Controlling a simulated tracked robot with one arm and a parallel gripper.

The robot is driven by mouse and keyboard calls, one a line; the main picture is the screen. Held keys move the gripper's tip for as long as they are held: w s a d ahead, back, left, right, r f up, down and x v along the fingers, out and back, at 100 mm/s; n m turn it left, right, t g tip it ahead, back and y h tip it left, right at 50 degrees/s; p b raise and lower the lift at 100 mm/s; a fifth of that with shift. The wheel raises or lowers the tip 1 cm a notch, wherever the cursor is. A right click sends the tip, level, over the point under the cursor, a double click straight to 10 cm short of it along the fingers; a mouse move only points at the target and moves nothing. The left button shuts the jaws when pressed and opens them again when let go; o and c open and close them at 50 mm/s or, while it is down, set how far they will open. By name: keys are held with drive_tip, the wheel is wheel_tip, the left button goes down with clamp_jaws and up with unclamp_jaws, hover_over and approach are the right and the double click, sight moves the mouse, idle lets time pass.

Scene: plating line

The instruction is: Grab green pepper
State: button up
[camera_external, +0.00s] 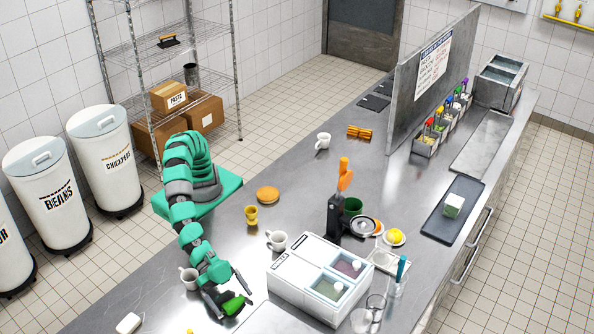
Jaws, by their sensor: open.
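The green pepper (233,305) lies near the front of the steel counter, at the lower left of the white bin unit. My gripper (230,301) is open and reaches down over the pepper. Its dark fingers are beside the pepper, one on the left and one on the right. I cannot tell whether they touch it.
A white mug (188,279) stands close left of my gripper, and another mug (276,240) stands behind. The white bin unit (300,299) is close on the right. A yellow cup (251,215) and a bun (267,194) are farther back. A white block (128,323) lies front left.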

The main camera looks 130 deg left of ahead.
drive_tip(key=c, duration=1.1)
drive_tip(key=shift+o, duration=0.2)
drive_tip(key=shift+r, duration=0.1)
